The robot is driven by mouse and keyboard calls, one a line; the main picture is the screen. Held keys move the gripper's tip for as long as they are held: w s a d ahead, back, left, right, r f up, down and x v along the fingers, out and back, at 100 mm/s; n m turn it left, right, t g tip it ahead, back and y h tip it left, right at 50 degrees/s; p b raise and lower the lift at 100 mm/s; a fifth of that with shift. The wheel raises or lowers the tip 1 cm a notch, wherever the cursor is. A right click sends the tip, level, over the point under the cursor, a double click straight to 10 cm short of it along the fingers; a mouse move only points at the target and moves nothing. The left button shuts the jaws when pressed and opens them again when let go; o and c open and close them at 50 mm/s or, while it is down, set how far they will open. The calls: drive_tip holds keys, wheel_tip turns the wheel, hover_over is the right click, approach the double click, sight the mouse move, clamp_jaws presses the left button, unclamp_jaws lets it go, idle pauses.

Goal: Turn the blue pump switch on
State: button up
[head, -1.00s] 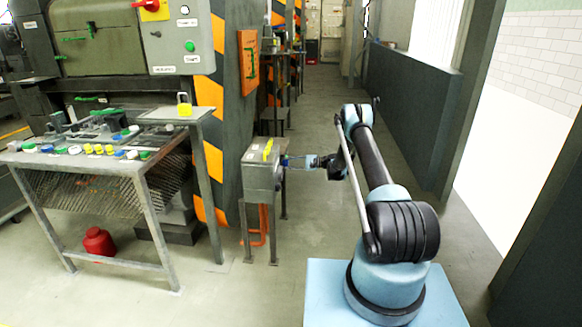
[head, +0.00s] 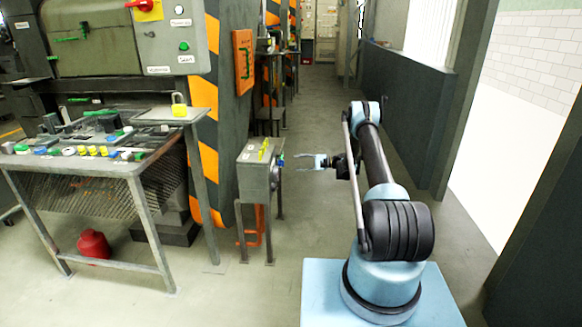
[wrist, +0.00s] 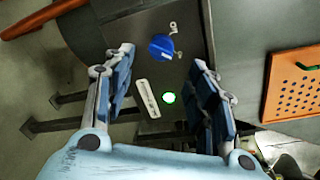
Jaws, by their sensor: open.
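The blue pump switch (wrist: 161,47) is a rotary knob on the side face of a grey box (wrist: 190,20) in the wrist view. In the head view the switch (head: 281,160) shows small on the right side of the grey box (head: 252,180). My gripper (head: 298,162) is open and empty, to the right of the switch and apart from it. In the wrist view the fingers of my gripper (wrist: 163,62) spread left and right, with the knob between and beyond them. A lit green-rimmed lamp (wrist: 168,98) and a pale label plate (wrist: 148,98) sit below the knob.
A yellow item (head: 264,149) is on the box top. An orange perforated panel (head: 243,62) hangs behind; it also shows in the wrist view (wrist: 292,85). A cluttered metal workbench (head: 130,170) stands left. The floor (head: 330,220) right of the box is clear.

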drive_tip(key=shift+s+d+r, duration=0.1)
drive_tip(key=shift+d+r, duration=0.05)
drive_tip(key=shift+d, duration=2)
drive_tip(key=s+d+r+n+h, duration=0.1)
drive_tip(key=s+r+h, duration=0.15)
drive_tip(key=r, duration=0.75)
drive_tip(key=s+r+h, duration=0.2)
drive_tip(key=s+r, duration=0.2)
drive_tip(key=r, duration=0.7)
drive_tip(key=s+d+r+n+h, duration=0.1)
drive_tip(key=s+d+r+h, duration=0.1)
drive_tip(key=s+r, duration=0.5)
drive_tip(key=s+d+r+n+h, duration=0.15)
drive_tip(key=s+r, duration=0.35)
drive_tip(key=s, duration=0.5)
drive_tip(key=s+d+n+t+h, duration=0.1)
drive_tip(key=s+d+h, duration=0.25)
drive_tip(key=s, duration=0.95)
drive_tip(key=s+d+h, duration=0.2)
drive_tip(key=s+d, duration=0.2)
drive_tip(key=s, duration=0.8)
drive_tip(key=s+d+f+n+h, duration=0.1)
drive_tip(key=s+d+f, duration=0.3)
drive_tip(key=s, duration=0.5)
drive_tip(key=s+d+f+n+h, duration=0.1)
drive_tip(key=s+d+f, duration=0.3)
drive_tip(key=s, duration=0.5)
drive_tip(key=shift+s+f+h, duration=0.3)
drive_tip(key=shift+f+h, duration=0.45)
drive_tip(key=shift+f, duration=0.15)
